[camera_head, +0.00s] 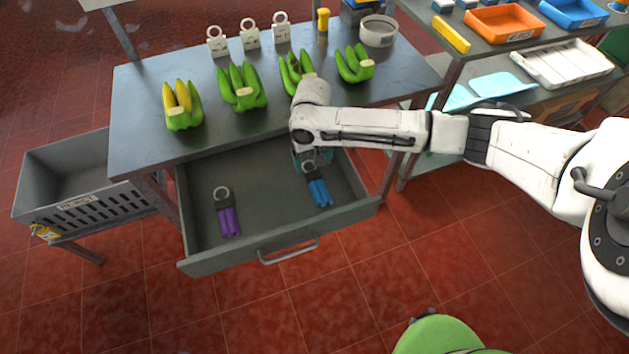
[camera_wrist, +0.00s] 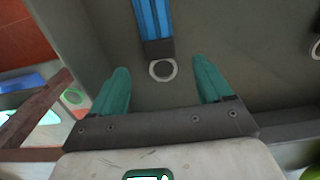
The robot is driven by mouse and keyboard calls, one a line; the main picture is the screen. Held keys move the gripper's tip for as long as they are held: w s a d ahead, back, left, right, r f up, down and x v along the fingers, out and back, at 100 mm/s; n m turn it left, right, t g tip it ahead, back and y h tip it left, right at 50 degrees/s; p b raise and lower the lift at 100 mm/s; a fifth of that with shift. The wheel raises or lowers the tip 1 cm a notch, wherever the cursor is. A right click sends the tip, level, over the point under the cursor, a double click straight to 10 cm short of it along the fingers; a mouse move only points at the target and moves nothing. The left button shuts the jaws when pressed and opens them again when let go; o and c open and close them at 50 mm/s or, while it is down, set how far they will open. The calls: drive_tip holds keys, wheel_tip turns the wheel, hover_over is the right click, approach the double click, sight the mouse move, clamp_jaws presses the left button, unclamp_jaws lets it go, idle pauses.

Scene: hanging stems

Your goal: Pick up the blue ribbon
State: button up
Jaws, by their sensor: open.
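The blue ribbon (camera_head: 320,191) lies in the open drawer, on its right side, with a dark band and a ring at one end. It also shows in the wrist view (camera_wrist: 151,20), with its pale ring (camera_wrist: 163,69) toward my gripper. My gripper (camera_wrist: 162,85) has two teal fingers spread apart, one on each side of the ring, with nothing between them that I can see being held. In the head view my wrist covers much of the gripper, which is over the ring end of the ribbon. The gap in height between fingers and ribbon is hard to tell.
A purple ribbon (camera_head: 228,220) with a ring lies in the left of the drawer (camera_head: 262,185). The drawer walls surround both. The tabletop (camera_head: 140,96) overhangs the drawer's back and holds several banana bunches. A grey crate (camera_head: 88,165) stands at the left.

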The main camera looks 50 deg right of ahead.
sight(313, 173)
drive_tip(key=shift+f+p, duration=0.3)
drive_tip(key=shift+f, duration=2.45)
drive_tip(key=c, duration=1.1)
drive_tip(key=shift+r, duration=0.1)
drive_tip(key=shift+r, duration=0.5)
drive_tip(key=s+a+r, duration=0.1)
drive_tip(key=s+r, duration=0.3)
drive_tip(key=s+a+r, duration=0.2)
drive_tip(key=s+r, duration=0.2)
drive_tip(key=s, duration=0.1)
drive_tip(key=s+a+r, duration=0.1)
drive_tip(key=s+r, duration=0.3)
drive_tip(key=shift+s+a, duration=0.15)
drive_tip(key=shift+a, duration=0.25)
